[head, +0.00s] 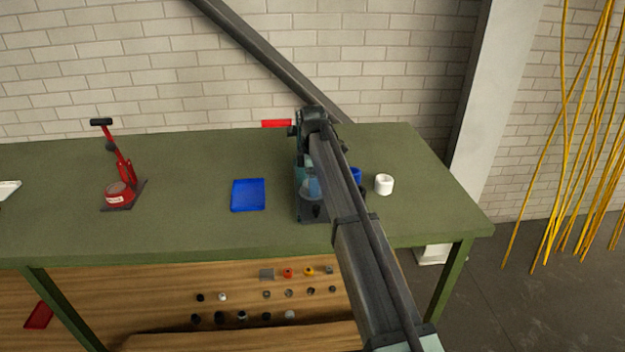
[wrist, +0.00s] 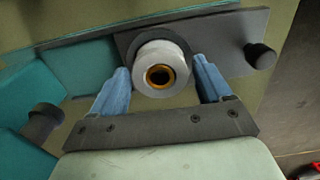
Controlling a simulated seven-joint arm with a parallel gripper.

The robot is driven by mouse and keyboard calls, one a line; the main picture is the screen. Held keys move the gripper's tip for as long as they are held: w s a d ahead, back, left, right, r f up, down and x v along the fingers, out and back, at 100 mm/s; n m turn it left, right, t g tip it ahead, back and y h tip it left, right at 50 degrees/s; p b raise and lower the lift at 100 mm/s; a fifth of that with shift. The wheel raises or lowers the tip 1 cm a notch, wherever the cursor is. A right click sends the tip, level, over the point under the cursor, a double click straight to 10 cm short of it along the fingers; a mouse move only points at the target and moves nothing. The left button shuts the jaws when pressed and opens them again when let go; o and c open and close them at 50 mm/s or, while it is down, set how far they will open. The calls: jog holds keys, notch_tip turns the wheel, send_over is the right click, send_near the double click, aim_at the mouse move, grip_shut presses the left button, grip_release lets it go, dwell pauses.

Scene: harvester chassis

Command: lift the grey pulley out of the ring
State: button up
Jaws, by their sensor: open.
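The grey pulley (wrist: 147,56) is a pale round part with a brass-coloured bore in the wrist view. It sits on a dark plate (wrist: 222,38), near one end of it. My gripper (wrist: 161,69) is open, with one blue finger on each side of the pulley. A small gap seems to show at each finger; contact is not clear. In the head view my arm hides the pulley and most of the gripper.
A dark peg (wrist: 260,56) stands on the plate to the right, and another dark knob (wrist: 42,122) is at the left. On the green bench (head: 200,226) are a blue tray (head: 248,195), a white cup (head: 384,184) and a red jack-like tool (head: 121,190). Bench space between tray and tool is clear.

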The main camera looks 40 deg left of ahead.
jog(key=shift+f, duration=0.4)
jog(key=shift+r, duration=0.1)
dwell(0.5)
jog(key=c, duration=0.7)
jog(key=shift+c, duration=0.2)
jog(key=shift+r, duration=0.15)
jog(key=shift+r, duration=3.35)
